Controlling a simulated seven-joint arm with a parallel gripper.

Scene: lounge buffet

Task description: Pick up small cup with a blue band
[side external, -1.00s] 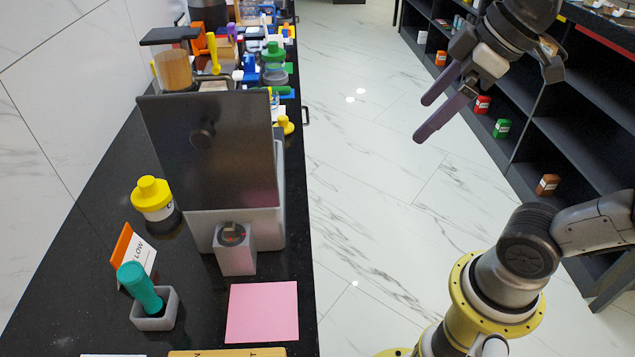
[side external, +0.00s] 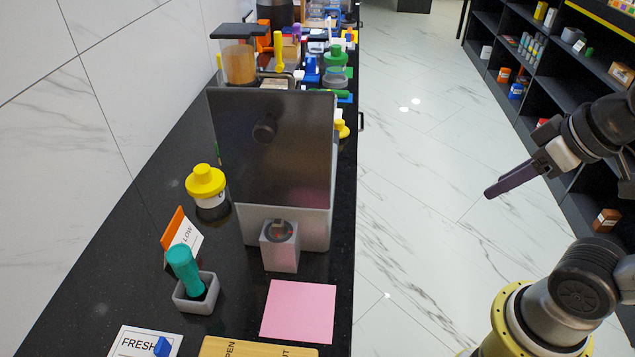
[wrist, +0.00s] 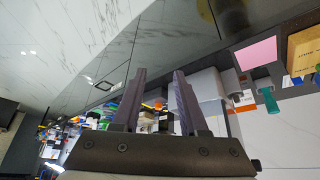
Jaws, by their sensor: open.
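I cannot make out a small cup with a blue band in either view. My gripper (side external: 495,189) hangs over the pale floor to the right of the black counter (side external: 130,270) in the side view, well apart from everything on it. In the wrist view my gripper (wrist: 160,74) has its two purple fingers spread, with nothing between them. The far end of the counter holds a crowd of small, hard-to-tell items, including a blue one (side external: 311,68).
A grey box-like appliance with a dark upright panel (side external: 270,150) stands mid-counter. Near it are a yellow-lidded jar (side external: 206,183), a teal-handled tool (side external: 184,266) in a grey holder and a pink sheet (side external: 299,311). Black shelves (side external: 570,90) stand at right. The floor between is clear.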

